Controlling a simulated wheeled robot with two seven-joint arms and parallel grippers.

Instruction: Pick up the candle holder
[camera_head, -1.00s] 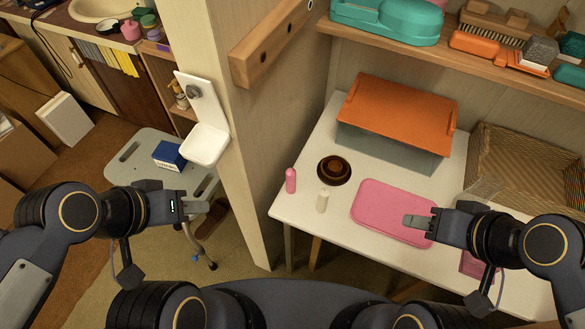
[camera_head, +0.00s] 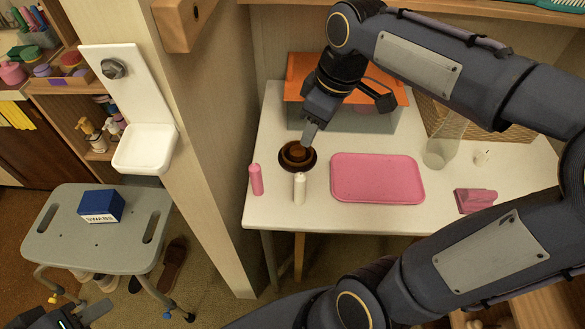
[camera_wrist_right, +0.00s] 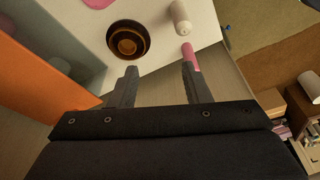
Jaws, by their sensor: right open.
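The candle holder (camera_head: 297,157) is a small dark brown round dish with an amber cup in its middle. It stands on the white table in the head view, left of the pink tray. In the right wrist view the candle holder (camera_wrist_right: 128,40) lies beyond the fingertips, nearer the left finger. My right gripper (camera_head: 309,134) is above and just behind it, pointing down. Its fingers (camera_wrist_right: 160,68) are apart, with nothing between them. My left gripper (camera_head: 88,314) is at the bottom left corner, partly cut off, and its jaws are unclear.
The pink tray (camera_head: 377,178) is to the right. An orange-lidded box (camera_head: 297,91) stands behind. A wooden post (camera_head: 215,150) is left of the table.

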